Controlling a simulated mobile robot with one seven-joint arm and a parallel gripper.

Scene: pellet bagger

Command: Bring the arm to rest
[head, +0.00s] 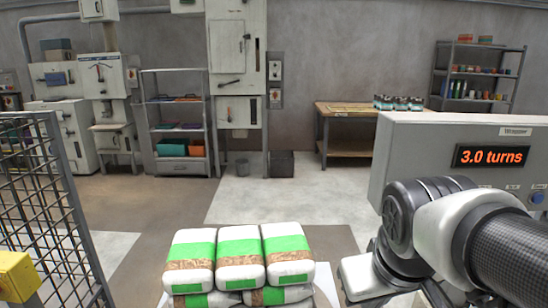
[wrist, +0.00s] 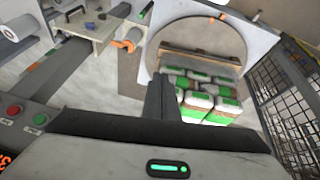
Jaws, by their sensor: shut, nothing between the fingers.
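My gripper (wrist: 163,98) shows in the wrist view with its dark fingers together and nothing between them. It hangs in the air, with stacked bags beyond it. In the head view my arm reaches in from the right edge and bends in front of the wrapper's panel; the fingers are not visible there. The wrapper panel (head: 420,150) is a grey box with a display (head: 491,156) reading "3.0 turns".
White and green pellet bags (head: 240,258) are stacked at the bottom centre; they also show in the wrist view (wrist: 200,98). A mesh fence (head: 50,215) with a yellow block (head: 18,275) stands at the left. A workbench (head: 345,110) and shelves stand behind. Open floor lies between.

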